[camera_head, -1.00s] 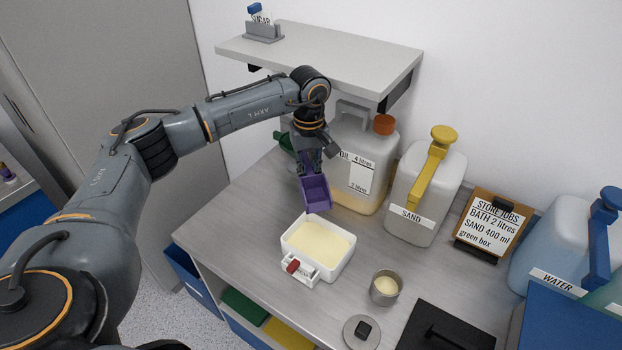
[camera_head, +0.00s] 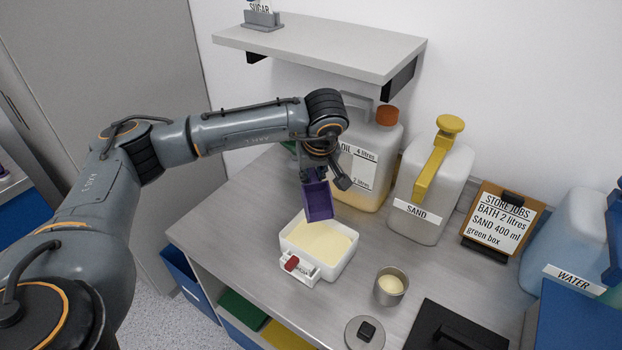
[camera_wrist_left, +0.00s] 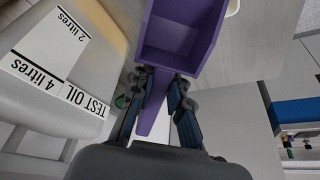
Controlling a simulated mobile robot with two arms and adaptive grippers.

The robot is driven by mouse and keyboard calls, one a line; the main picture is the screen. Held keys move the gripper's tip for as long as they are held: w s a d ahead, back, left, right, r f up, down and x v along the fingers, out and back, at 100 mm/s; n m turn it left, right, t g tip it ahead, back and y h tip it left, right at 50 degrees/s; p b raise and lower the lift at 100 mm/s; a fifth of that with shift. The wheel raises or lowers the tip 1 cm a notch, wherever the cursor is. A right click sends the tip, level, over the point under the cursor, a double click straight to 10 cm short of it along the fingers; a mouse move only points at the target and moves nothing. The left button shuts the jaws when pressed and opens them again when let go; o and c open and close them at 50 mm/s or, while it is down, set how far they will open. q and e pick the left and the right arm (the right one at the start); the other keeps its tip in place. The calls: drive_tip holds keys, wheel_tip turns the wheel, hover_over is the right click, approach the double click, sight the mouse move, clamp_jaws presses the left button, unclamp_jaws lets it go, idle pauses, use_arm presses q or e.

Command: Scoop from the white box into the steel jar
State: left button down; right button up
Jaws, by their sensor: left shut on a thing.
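My left gripper (camera_head: 314,174) is shut on the purple scoop (camera_head: 318,201) and holds it just above the back edge of the white box. The scoop and the fingers also show in the left wrist view (camera_wrist_left: 178,40), where the part of the scoop's inside that I see looks empty. The white box (camera_head: 299,270) stands open on the bench with pale yellow powder (camera_head: 320,242) in it and a red catch at its front. The steel jar (camera_head: 391,287) stands open to the right of the box with pale yellow powder inside. My right gripper is out of view.
A round steel lid (camera_head: 365,334) with a black knob lies in front of the jar. An oil canister (camera_head: 372,145) stands right behind the scoop. A sand canister (camera_head: 432,185), a sign (camera_head: 502,221) and a water canister (camera_head: 567,240) line the back. A shelf (camera_head: 320,46) hangs above.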

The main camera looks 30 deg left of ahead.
use_arm(q)
drive_tip(key=shift+s+d+r+t+y+b, duration=0.2)
drive_tip(key=shift+s+d+t+y+b, duration=0.3)
drive_tip(key=shift+t+y+b, duration=0.5)
drive_tip(key=s+d+r+t+y+b, duration=0.1)
drive_tip(key=b, duration=0.4)
drive_tip(key=shift+s+d+r+t+y, duration=0.1)
drive_tip(key=shift+s+d+t+y, duration=0.25)
drive_tip(key=shift+t+y, duration=0.05)
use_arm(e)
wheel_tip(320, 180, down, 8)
use_arm(q)
drive_tip(key=shift+s+d+r+t+y+p, duration=0.15)
drive_tip(key=shift+r+t+y+p, duration=0.15)
drive_tip(key=shift+p, duration=0.25)
drive_tip(key=shift+s+d+r+t+y+p, duration=0.1)
drive_tip(key=shift+s+d+r+t+p, duration=0.1)
drive_tip(key=shift+r+p, duration=0.25)
drive_tip(key=shift+s+d+r+t+y+p, duration=0.1)
drive_tip(key=shift+s+d+t+y+p, duration=0.2)
drive_tip(key=shift+p, duration=0.85)
drive_tip(key=shift+s+d+y+p, duration=0.15)
drive_tip(key=shift+y+p, duration=0.15)
drive_tip(key=shift+p, duration=0.65)
drive_tip(key=shift+s+t+p, duration=0.1)
drive_tip(key=shift+t+p, duration=0.2)
drive_tip(key=shift+t, duration=0.1)
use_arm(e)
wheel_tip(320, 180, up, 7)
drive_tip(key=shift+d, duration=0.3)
